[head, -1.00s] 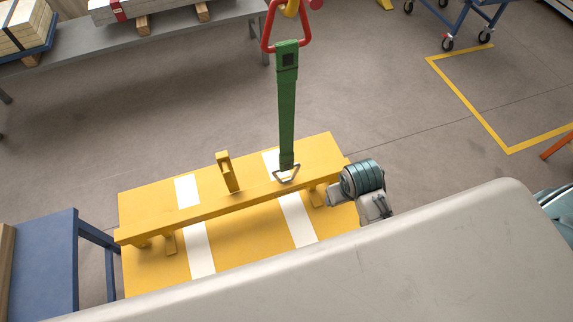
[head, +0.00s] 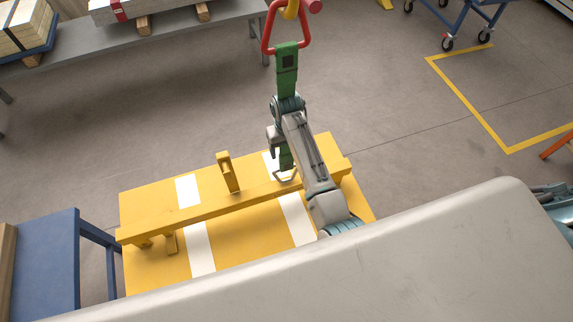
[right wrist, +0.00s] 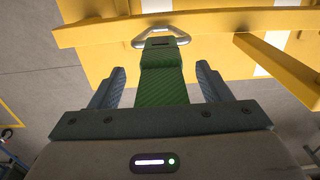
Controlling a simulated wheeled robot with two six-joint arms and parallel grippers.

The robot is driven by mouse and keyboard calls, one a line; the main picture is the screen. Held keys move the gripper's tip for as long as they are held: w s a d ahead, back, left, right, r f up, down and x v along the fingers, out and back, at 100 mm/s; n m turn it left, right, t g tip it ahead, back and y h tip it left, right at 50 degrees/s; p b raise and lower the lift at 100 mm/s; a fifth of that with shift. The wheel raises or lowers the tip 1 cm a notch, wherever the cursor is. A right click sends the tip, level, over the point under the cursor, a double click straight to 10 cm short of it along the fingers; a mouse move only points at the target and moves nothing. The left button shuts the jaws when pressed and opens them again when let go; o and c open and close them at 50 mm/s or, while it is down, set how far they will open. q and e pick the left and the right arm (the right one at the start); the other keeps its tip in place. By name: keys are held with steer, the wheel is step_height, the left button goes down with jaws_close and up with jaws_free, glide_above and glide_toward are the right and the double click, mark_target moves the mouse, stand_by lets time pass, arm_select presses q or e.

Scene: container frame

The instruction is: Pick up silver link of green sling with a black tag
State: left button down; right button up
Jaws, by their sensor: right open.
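The green sling (head: 287,82) hangs down from a red triangular link (head: 268,35) and carries a black tag (head: 288,61) near its top. The silver link (head: 285,175) hangs at its lower end, in front of the yellow beam; it also shows in the right wrist view (right wrist: 139,38). My right gripper (head: 273,143) is at the sling above the silver link. In the right wrist view my right gripper (right wrist: 160,70) is open, with one finger on each side of the green strap (right wrist: 161,85). The link lies beyond the fingertips. The arm hides the middle of the sling.
A yellow frame (head: 160,221) with white stripes and an upright post (head: 228,172) stands below the sling. A blue table (head: 45,250) is at left. A grey bench (head: 180,35) is at the back.

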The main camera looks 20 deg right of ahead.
mark_target(286, 153)
step_height(286, 153, down, 4)
steer(key=shift+f+p, duration=0.1)
steer(key=shift+p, duration=0.85)
steer(key=shift+f, duration=0.55)
jaws_close()
